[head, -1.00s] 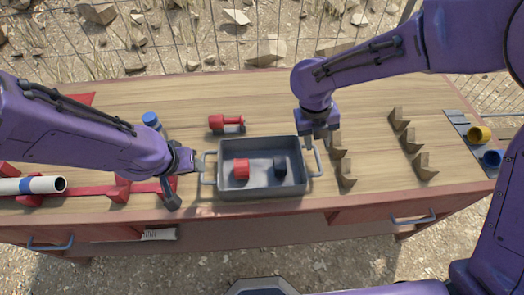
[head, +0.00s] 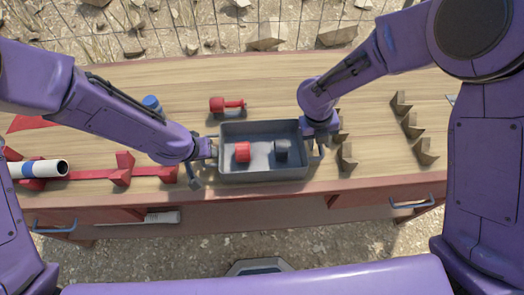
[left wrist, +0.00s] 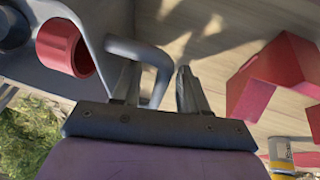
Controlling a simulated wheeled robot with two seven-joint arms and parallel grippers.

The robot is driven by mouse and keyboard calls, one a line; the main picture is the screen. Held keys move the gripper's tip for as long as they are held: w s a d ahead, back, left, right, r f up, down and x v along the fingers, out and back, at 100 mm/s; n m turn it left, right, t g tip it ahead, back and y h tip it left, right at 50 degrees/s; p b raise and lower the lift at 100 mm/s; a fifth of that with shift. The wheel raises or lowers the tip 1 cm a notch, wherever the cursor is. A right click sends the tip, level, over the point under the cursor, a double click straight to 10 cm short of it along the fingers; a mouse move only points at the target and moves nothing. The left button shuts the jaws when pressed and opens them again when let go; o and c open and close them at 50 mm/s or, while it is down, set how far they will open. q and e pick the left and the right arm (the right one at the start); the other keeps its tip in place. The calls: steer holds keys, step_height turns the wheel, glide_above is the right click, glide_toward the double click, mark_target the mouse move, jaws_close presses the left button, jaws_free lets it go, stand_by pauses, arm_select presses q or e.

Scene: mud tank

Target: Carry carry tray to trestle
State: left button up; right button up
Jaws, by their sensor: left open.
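The grey carry tray (head: 262,178) sits on the wooden bench and holds a red cup-like piece (head: 242,152) and a dark one (head: 281,149). My left gripper (head: 205,168) is at the tray's left handle. In the left wrist view its open fingers (left wrist: 157,80) stand either side of the grey handle (left wrist: 150,50), not shut on it. My right gripper (head: 318,147) is at the tray's right end, its fingers pointing down; the right handle is mostly hidden and its jaw gap is unclear. I cannot tell which thing is the trestle.
A red rack (head: 123,170) with a white and blue tube (head: 45,169) lies at the left. A red tool (head: 226,104) is behind the tray. Several wooden V-shaped blocks (head: 346,156) stand to the right. A blue-capped item (head: 152,103) is behind my left arm.

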arm_select(q)
steer(key=shift+w+d+f, duration=0.15)
steer(key=shift+w+f, duration=0.1)
steer(key=shift+f, duration=0.35)
arm_select(e)
steer(key=shift+d+f, duration=0.2)
steer(key=shift+f, duration=0.45)
arm_select(q)
jaws_close()
arm_select(e)
jaws_close()
arm_select(q)
steer(key=shift+r, duration=0.2)
arm_select(e)
steer(key=shift+r, duration=0.2)
